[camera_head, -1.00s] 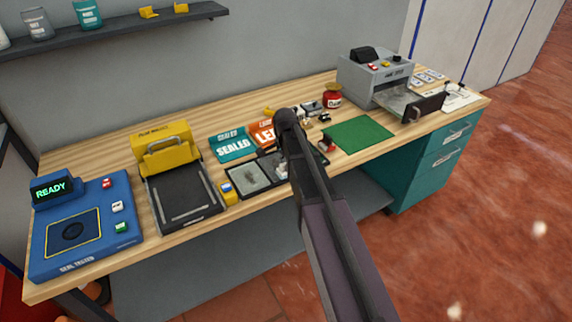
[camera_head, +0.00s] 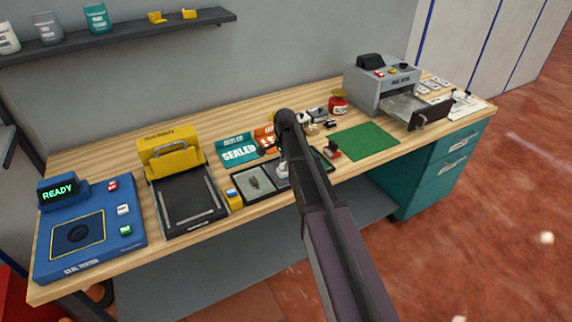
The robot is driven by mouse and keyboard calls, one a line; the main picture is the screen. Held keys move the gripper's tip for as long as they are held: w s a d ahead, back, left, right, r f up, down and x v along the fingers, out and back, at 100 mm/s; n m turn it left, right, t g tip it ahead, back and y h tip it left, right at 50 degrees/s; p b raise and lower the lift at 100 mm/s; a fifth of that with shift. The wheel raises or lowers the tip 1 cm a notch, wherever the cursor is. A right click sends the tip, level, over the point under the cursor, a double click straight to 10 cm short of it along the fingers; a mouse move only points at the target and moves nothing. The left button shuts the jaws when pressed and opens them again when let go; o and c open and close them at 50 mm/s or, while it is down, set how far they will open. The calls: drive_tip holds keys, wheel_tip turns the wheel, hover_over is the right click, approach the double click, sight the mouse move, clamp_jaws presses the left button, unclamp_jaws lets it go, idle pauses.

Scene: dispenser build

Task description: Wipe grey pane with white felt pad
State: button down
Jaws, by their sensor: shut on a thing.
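A black-rimmed tray (camera_head: 238,196) lies near the bench's front edge and holds a grey pane (camera_head: 244,186) with a dark smudge. My arm crosses in front of the tray's right part. My gripper (camera_head: 284,160) is mostly hidden behind my arm, just right of the pane. A small pale piece, seemingly the white felt pad (camera_head: 282,170), shows low beside the arm at the gripper. Its contact with the tray or pane cannot be made out.
A blue seal tester (camera_head: 120,235) reading READY and a yellow-and-black machine (camera_head: 185,205) stand left. Teal SEALED (camera_head: 238,152) and orange (camera_head: 265,138) pieces lie behind the tray. A green mat (camera_head: 370,141) and grey machine (camera_head: 378,85) are right. A small yellow-and-blue item (camera_head: 233,198) sits beside the tray.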

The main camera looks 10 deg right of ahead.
drive_tip(key=shift+w+a, duration=0.3)
drive_tip(key=shift+w, duration=0.6)
drive_tip(key=shift+w+a, duration=0.25)
drive_tip(key=shift+w, duration=0.65)
drive_tip(key=shift+w+a, duration=0.3)
drive_tip(key=shift+w, duration=0.65)
drive_tip(key=shift+w+a, duration=0.25)
drive_tip(key=shift+w, duration=0.65)
drive_tip(key=shift+r+p, duration=2.95)
drive_tip(key=shift+r, duration=0.05)
wheel_tip(320, 180, up, 3)
drive_tip(key=p, duration=0.3)
